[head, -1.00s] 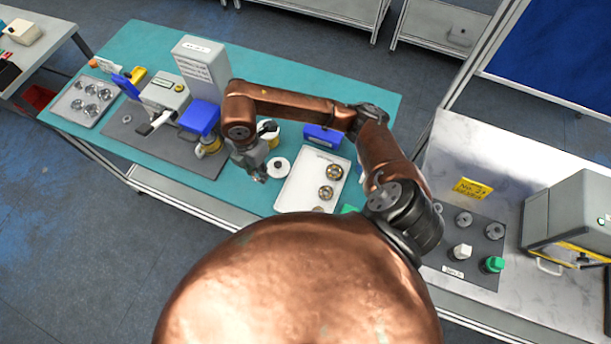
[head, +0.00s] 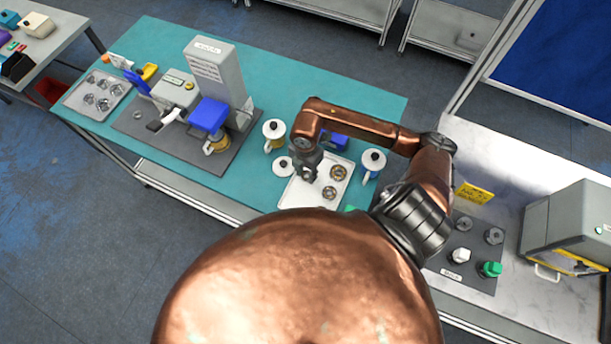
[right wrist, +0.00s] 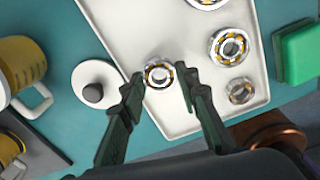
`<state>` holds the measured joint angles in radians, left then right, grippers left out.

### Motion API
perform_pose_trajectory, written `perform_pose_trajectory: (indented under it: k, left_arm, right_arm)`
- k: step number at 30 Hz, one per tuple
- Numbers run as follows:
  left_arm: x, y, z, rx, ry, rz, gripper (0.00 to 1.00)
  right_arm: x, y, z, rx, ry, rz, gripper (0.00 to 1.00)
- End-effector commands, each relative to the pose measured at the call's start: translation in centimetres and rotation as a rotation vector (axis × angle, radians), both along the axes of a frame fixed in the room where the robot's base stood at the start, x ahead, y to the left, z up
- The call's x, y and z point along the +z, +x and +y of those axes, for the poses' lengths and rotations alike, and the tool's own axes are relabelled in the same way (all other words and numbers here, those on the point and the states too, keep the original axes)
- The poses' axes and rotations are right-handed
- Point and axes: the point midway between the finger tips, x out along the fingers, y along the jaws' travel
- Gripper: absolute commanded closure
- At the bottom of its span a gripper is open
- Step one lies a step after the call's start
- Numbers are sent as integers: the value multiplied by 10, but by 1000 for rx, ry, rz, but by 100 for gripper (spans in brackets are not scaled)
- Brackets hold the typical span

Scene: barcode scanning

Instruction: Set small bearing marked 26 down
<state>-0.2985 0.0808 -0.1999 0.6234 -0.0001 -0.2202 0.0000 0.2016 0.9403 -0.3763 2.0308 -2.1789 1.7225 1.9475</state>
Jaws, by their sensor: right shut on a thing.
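My right gripper (head: 308,174) is over the left part of the white tray (head: 296,198). In the right wrist view the right gripper (right wrist: 158,82) is shut on a small bearing (right wrist: 159,73), with one finger on either side of it. The bearing is a metal ring with yellow parts; no number on it is readable. It appears over the bare left part of the tray (right wrist: 112,28); I cannot tell whether it touches the tray. My left gripper is not in view.
Other bearings (right wrist: 229,47) lie on the tray to the right of the held one. A white round lid (right wrist: 94,88) lies left of the tray. A green block (right wrist: 298,52) stands to its right. White-lidded mugs (head: 373,162) stand nearby, and a grey machine (head: 215,75) stands further left.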

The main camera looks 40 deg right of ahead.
Motion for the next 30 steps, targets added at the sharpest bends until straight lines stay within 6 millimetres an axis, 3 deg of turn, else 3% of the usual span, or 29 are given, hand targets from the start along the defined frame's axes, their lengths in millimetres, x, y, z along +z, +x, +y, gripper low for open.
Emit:
perform_pose_trajectory:
  k: [5,16,17,18,30]
  left_arm:
    - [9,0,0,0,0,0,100]
    - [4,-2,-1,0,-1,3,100]
    - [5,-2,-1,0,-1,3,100]
    - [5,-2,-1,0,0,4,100]
    - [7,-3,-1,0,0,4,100]
  right_arm:
    - [-22,-1,2,0,2,4,100]
    - [-28,0,2,2,2,2,100]
    - [-27,0,2,2,2,2,69]
    - [-27,0,2,2,2,2,66]
    - [-21,0,2,2,1,-1,63]
